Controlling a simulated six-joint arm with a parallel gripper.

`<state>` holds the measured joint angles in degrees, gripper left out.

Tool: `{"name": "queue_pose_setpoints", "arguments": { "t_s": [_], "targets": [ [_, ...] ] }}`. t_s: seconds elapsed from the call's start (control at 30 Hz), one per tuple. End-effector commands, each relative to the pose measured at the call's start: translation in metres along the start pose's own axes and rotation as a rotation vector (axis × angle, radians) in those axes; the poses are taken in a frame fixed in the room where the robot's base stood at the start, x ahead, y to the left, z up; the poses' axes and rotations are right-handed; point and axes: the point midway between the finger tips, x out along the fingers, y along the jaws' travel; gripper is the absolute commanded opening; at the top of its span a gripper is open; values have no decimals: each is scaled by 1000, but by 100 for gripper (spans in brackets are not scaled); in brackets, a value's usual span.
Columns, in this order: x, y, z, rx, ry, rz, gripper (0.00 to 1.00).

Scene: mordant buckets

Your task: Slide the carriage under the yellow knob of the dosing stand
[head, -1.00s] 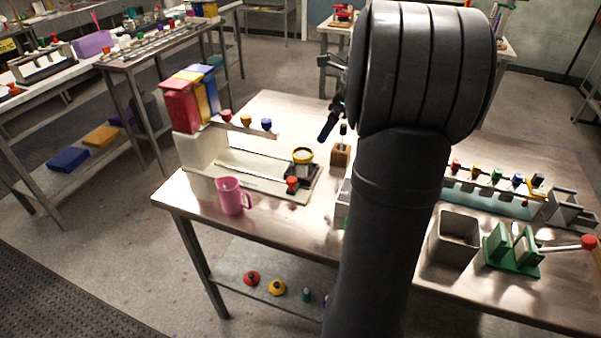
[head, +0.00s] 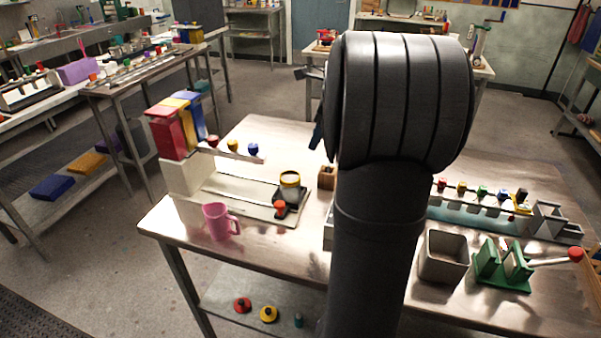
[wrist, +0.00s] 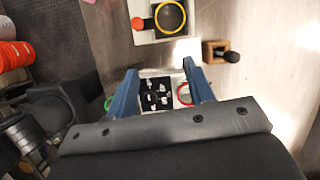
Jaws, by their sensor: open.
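The dosing stand (head: 187,178) is at the left of the table, with red, yellow and blue hoppers. A red knob (head: 213,140), the yellow knob (head: 232,145) and a blue knob (head: 253,148) sit in a row under them. The carriage (head: 294,203) is at the right end of the rail, right of all three knobs. It carries a yellow-rimmed cup (head: 290,186) and has an orange-red handle knob (head: 280,208). The carriage's cup shows at the top of the wrist view (wrist: 171,17). My gripper (wrist: 160,74) is open and empty, apart from the carriage; my arm mostly hides it in the head view.
A pink jug (head: 216,221) stands in front of the rail. A wooden block (head: 327,177) is right of the carriage. A box with black inserts (wrist: 160,94) lies below my fingers. A grey bin (head: 444,257) and a green lever device (head: 503,265) are at the right.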

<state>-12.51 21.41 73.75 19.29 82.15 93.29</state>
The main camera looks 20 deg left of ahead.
Motion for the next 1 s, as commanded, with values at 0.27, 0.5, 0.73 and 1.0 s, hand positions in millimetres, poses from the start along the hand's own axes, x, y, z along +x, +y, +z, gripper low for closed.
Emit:
{"name": "queue_pose_setpoints", "arguments": {
  "t_s": [0.27, 0.5, 0.73, 1.0],
  "targets": [
    [33, 34, 61, -459, 220, 93, 48],
    [42, 47, 81, -651, 315, 131, 48],
    [67, 49, 73, -659, 320, 137, 48],
    [122, 50, 53, -657, 319, 137, 48]
  ]
}}
